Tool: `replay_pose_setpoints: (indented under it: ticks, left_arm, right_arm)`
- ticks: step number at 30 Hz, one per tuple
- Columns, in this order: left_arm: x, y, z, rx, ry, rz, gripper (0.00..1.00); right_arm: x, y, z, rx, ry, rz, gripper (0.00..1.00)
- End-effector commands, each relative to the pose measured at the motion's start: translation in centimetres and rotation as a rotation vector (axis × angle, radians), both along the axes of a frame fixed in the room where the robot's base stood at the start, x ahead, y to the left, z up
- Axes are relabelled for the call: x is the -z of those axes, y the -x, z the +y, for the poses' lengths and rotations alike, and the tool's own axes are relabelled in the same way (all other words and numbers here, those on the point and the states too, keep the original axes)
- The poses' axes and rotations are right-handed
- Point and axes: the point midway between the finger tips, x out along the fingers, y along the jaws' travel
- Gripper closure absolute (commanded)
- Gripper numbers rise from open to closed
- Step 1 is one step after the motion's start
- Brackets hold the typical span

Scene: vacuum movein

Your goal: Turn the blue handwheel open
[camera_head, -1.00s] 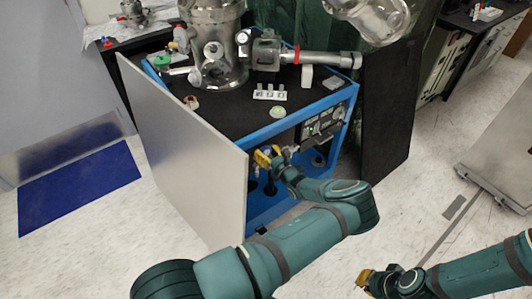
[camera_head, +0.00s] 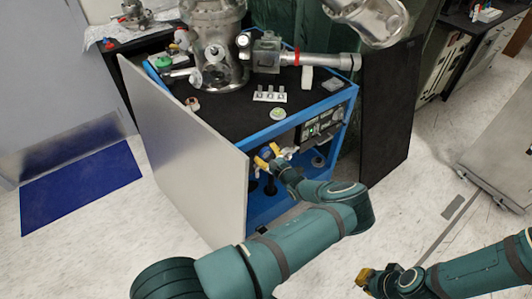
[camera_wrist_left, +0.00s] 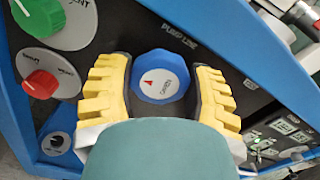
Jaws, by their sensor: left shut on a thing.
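The blue handwheel (camera_wrist_left: 160,78) fills the middle of the left wrist view. Its cap carries a red arrow and small lettering, and "PUMP LINE" is printed on the panel beside it. My left gripper (camera_wrist_left: 158,90) has one yellow finger on each side of the wheel and is shut on it. In the head view the left gripper (camera_head: 267,156) reaches into the front of the blue-framed cabinet, with a bit of blue between its fingers. My right gripper (camera_head: 366,280) is at the bottom right, over the floor, and its opening is unclear.
A green knob (camera_wrist_left: 38,15) and a red knob (camera_wrist_left: 52,75) sit left of the wheel. An instrument panel (camera_wrist_left: 275,135) is at right. In the head view, a grey panel (camera_head: 190,150) stands open left of the cabinet. Metal vacuum parts (camera_head: 215,45) stand on top.

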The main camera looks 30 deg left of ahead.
Motion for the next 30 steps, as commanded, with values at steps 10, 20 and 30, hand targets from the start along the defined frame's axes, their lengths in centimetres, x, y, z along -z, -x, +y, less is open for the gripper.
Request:
replay_pose_setpoints:
  ticks: [10,20,30]
  left_arm:
    - [0.1,0.1,-0.1,0.001,0.127,-0.3,0.8]
    - [0.2,0.1,-0.1,0.001,0.249,-0.59,0.8]
    - [0.2,0.1,-0.1,0.001,0.372,-0.888,0.8]
  right_arm:
    - [-0.9,0.2,0.0,0.0,-0.001,0.004,1.0]
    - [-1.7,0.3,0.0,-0.002,-0.001,0.008,1.0]
    - [-2.5,0.5,0.1,-0.002,-0.003,0.012,1.0]
